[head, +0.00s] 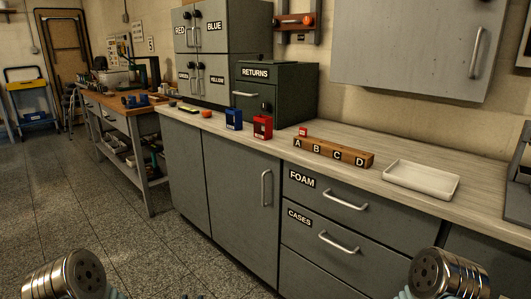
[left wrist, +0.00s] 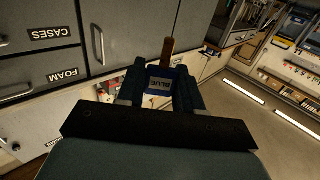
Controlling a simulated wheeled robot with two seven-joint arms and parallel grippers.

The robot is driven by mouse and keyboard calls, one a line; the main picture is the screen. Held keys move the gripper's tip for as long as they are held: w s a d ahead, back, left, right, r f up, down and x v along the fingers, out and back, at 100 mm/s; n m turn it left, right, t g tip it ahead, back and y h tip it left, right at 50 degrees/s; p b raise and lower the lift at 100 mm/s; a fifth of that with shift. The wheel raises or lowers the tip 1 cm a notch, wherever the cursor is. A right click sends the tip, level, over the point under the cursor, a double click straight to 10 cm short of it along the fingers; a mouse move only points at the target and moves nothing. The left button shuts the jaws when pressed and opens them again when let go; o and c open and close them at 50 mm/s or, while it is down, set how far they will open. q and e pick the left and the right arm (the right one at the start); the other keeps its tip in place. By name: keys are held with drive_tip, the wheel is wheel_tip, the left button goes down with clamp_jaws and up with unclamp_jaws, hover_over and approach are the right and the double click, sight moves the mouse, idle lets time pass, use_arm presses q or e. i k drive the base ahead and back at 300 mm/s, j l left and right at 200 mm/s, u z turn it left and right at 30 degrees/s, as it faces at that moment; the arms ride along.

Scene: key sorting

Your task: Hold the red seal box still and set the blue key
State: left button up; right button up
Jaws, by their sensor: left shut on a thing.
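The red seal box (head: 262,127) stands upright on the counter, just right of a blue box (head: 234,119); no gripper touches it. In the left wrist view my left gripper (left wrist: 161,74) is shut on the blue key (left wrist: 159,84). The key's blue head bears a label reading BLUE, and its brown shaft points out past the fingertips. The held key does not show in the head view. There, only metal parts of my arms show at the lower corners. My right gripper is not in view.
A wooden block (head: 334,152) lettered A to D sits on the counter, with a small red item (head: 303,131) at its back left. A white tray (head: 421,179) lies further right. The RETURNS cabinet (head: 273,92) stands behind the boxes. Counter between block and tray is clear.

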sight(263, 137)
drive_tip(key=j+z, duration=0.2)
drive_tip(key=z, duration=0.25)
drive_tip(key=i+j+z, duration=0.1)
drive_tip(key=j+z, duration=0.2)
drive_tip(key=z, duration=0.15)
drive_tip(key=j+z, duration=0.1)
drive_tip(key=j, duration=0.4)
drive_tip(key=j+z, duration=0.15)
drive_tip(key=j, duration=0.35)
drive_tip(key=k+j+z, duration=0.1)
drive_tip(key=j, duration=0.35)
drive_tip(key=k+j+z, duration=0.1)
drive_tip(key=j, duration=0.4)
drive_tip(key=k+j+z, duration=0.15)
drive_tip(key=j, duration=0.3)
drive_tip(key=i+j, duration=0.05)
